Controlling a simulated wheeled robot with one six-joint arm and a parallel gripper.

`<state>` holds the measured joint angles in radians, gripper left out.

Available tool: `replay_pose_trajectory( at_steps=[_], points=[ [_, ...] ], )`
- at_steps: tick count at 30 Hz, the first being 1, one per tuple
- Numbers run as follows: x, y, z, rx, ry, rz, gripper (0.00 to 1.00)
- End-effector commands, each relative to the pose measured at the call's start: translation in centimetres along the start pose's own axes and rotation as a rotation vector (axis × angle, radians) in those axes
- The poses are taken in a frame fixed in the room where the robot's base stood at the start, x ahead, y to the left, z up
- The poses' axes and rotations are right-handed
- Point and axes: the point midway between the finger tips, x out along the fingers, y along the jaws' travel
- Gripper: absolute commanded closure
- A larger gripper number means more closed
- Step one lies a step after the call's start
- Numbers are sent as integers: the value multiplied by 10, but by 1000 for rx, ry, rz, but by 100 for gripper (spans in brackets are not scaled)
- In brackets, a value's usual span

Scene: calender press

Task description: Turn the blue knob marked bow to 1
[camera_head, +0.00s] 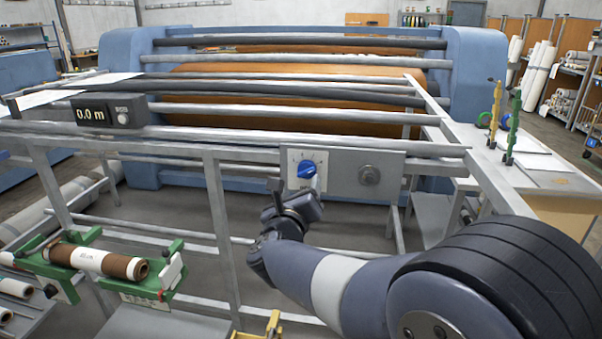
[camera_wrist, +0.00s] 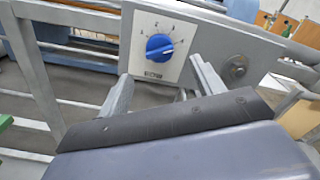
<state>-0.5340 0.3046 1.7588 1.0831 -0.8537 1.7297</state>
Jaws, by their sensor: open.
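The blue knob (camera_head: 306,169) sits on a pale dial plate fixed to the grey rail of the press frame. In the wrist view the knob (camera_wrist: 159,47) shows a white pointer mark toward its right side, with small scale marks around its upper half that are too small to read surely. A dark label lies below it. My gripper (camera_wrist: 160,84) is open, with one finger to the lower left and one to the lower right of the knob. The fingers look apart from the knob. In the head view my gripper (camera_head: 298,188) is just below the dial plate.
A round grey fitting (camera_head: 369,174) is on the plate right of the dial. A black counter box (camera_head: 108,113) reads 0.0 m at the left. A green stand with a brown roll (camera_head: 100,262) is at lower left. Grey rails and posts surround the dial.

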Motion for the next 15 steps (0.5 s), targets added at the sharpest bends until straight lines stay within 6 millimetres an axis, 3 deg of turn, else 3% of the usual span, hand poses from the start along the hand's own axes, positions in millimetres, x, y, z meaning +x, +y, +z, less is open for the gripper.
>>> replay_pose_trajectory(
  at_steps=[6, 15],
  points=[
    [44, -1, 0, -2, 2, -1, 36],
    [72, 0, 0, -3, 0, 1, 36]
  ],
)
